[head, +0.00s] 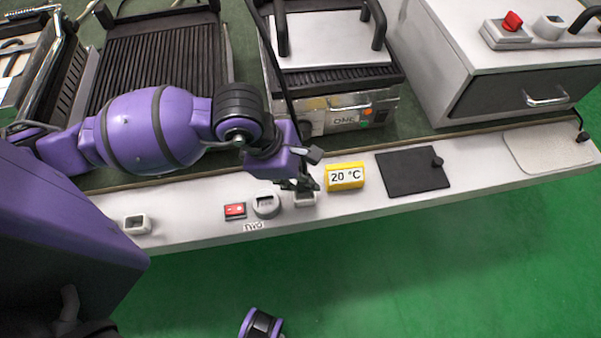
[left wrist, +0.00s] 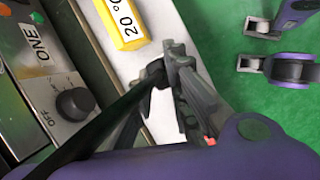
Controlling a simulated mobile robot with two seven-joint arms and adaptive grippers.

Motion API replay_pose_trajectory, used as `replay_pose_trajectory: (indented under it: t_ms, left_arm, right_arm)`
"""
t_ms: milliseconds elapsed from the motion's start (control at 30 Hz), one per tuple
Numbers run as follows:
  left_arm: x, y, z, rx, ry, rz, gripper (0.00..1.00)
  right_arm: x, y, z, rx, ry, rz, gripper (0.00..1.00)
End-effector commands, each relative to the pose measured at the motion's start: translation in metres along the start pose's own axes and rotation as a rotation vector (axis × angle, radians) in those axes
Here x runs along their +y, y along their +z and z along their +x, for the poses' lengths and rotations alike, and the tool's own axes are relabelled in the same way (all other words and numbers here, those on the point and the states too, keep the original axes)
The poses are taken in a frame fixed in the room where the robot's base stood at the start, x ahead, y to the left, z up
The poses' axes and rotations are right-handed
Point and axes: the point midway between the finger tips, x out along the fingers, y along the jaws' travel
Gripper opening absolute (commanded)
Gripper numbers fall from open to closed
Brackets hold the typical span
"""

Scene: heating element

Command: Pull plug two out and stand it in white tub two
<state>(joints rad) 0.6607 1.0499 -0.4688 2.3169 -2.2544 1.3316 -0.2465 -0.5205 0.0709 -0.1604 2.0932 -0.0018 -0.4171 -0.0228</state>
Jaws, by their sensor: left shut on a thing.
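My left gripper (head: 305,183) is shut on the black plug (left wrist: 157,72), just above a small pale tub (head: 304,200) on the front strip of the counter. The fingers hide most of the plug. A black cord runs from it to the lower left in the left wrist view; in the head view it rises towards the back. Another small pale tub (head: 137,224) stands at the left end of the strip. I cannot tell whether the plug touches the nearer tub. Purple and grey parts of my right arm (left wrist: 275,62) show over the floor; its jaw state is unclear.
A red switch (head: 235,211), a grey round dial (head: 266,205) and a yellow 20 °C display (head: 344,176) sit nearby. A dark plate (head: 405,175) lies to the right. A grill labelled ONE (head: 335,110) stands behind. Green floor lies in front.

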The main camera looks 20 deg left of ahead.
Motion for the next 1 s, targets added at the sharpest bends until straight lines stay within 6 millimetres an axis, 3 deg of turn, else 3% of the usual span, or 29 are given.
replay_pose_trajectory:
  t_ms: [1000]
  left_arm:
    - [0.0,0.0,0.0,0.0,0.0,0.0,0.0]
  right_arm:
    - [-0.0008,0.0058,0.0027,-0.007,-0.001,0.001,0.0]
